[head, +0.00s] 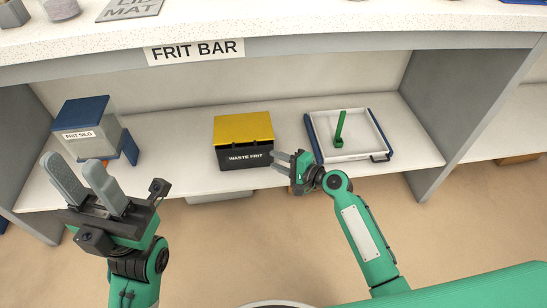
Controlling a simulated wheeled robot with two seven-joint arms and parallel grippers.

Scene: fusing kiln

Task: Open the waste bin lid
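The waste bin (243,156) is a black box labelled "WASTE FRIT" on the shelf under the counter. Its yellow lid (244,127) lies flat on top and looks closed. My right gripper (278,159) is at the bin's front right corner, its fingertips close to the front face; I cannot tell whether they touch it. Its fingers appear slightly apart with nothing visible between them. My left gripper (83,172) is open and empty at the left, in front of the shelf and well away from the bin.
A grey "FRIT SILO" box with a blue lid (90,126) stands on the shelf at left. A white tray (320,126) with blue sides holds a green tool (340,128) right of the bin. The counter edge (300,46) overhangs the shelf. Shelf space between silo and bin is clear.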

